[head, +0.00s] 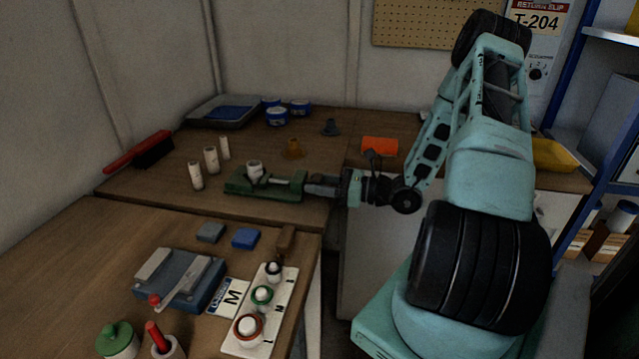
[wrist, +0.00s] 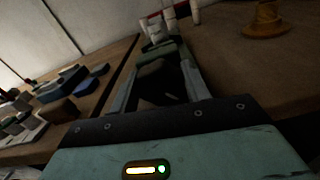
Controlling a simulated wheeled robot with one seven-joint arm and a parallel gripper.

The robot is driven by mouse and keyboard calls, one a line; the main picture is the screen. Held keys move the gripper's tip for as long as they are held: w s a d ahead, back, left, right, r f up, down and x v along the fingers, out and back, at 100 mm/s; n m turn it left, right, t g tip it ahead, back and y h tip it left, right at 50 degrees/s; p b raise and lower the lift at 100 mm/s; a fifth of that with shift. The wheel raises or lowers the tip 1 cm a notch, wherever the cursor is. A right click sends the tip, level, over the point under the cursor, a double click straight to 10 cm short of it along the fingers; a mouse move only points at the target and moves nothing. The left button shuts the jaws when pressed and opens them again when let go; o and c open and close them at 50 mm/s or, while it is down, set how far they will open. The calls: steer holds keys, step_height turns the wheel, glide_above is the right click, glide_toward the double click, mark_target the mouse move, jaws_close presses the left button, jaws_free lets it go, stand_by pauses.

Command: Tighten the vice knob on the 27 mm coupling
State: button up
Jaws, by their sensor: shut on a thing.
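The green vice (head: 266,189) stands on the back bench with a white coupling (head: 254,170) upright at its left end. The coupling also shows at the far end of the vice in the wrist view (wrist: 153,30). My gripper (head: 310,186) reaches in from the right, level with the vice, and is shut on the knob at the vice's right end. The knob is mostly hidden between the fingers. In the wrist view my gripper (wrist: 165,95) has a dark shape between its fingers, in line with the vice.
Several white cylinders (head: 211,160) stand left of the vice. The front bench holds a blue-grey device with a red-tipped lever (head: 178,283) and a white sizing board (head: 243,342). Bench between is clear.

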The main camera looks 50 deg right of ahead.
steer(key=shift+r, duration=0.1)
steer(key=m+p, duration=0.2)
steer(key=shift+r+p, duration=0.1)
steer(key=shift+p, duration=0.25)
steer(key=m+p, duration=0.2)
steer(key=shift+m, duration=0.3)
steer(key=shift+f+m+p, duration=0.15)
steer(key=shift+m+p, duration=0.45)
steer(key=shift+m, duration=0.2)
steer(key=shift+f+m+p, duration=0.15)
steer(key=shift+m+p, duration=0.4)
steer(key=shift+m, duration=0.25)
